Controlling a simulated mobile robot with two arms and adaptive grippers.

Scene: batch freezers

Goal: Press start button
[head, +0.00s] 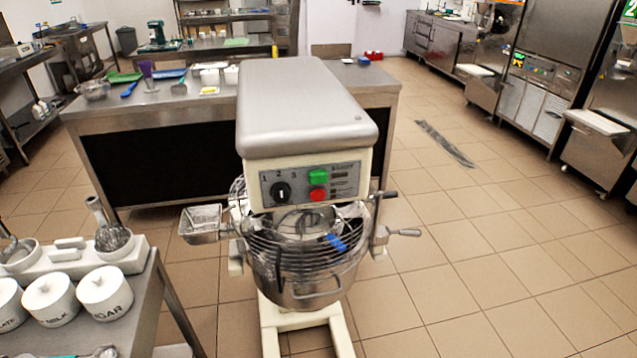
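A large floor-standing mixer (306,110) with a grey metal hood and cream body stands in the middle of the head view, facing me. Its front panel (272,191) carries a black dial (281,193) marked with numbers, a green button (318,176) and a red button (318,194) just below it. The small lettering by the buttons is too small to read. A wire guard (290,257) sits over the steel bowl (308,292), and something blue shows through it. Neither of my grippers is in view, and nothing touches the buttons.
A steel table (158,290) with lidded white jars (105,293) stands at front left. A steel counter (210,113) is behind the mixer. Tall machines with panels, including one with a lit display (540,68), line the right. The tiled floor (480,260) right of the mixer is clear.

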